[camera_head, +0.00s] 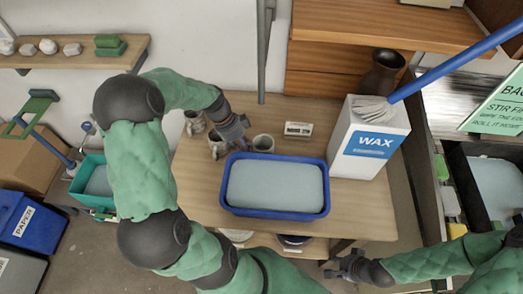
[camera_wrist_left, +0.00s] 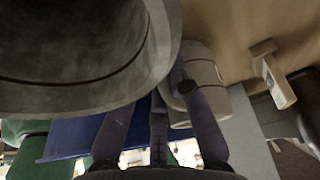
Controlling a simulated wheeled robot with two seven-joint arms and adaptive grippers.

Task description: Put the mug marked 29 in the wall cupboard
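Three grey mugs stand on the wooden table in the head view: a left mug (camera_head: 195,122), a middle mug (camera_head: 217,147) and a right mug (camera_head: 263,143). I cannot read a number on any of them. My left gripper (camera_head: 238,130) is low beside the middle mug. In the left wrist view a large grey mug (camera_wrist_left: 80,60) fills the upper left and hides part of a finger; another mug (camera_wrist_left: 203,75) is behind the fingers. Whether they grip anything is unclear. My right gripper (camera_head: 338,268) looks open and empty, by the table's front edge. Brown wooden cabinetry (camera_head: 340,55) may be the wall cupboard.
A blue tub (camera_head: 230,204) with pale content stands just in front of the mugs. A white wax box (camera_head: 345,150) with a brush and a dark vase (camera_head: 383,72) stand right. A shelf (camera_head: 75,58) hangs upper left.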

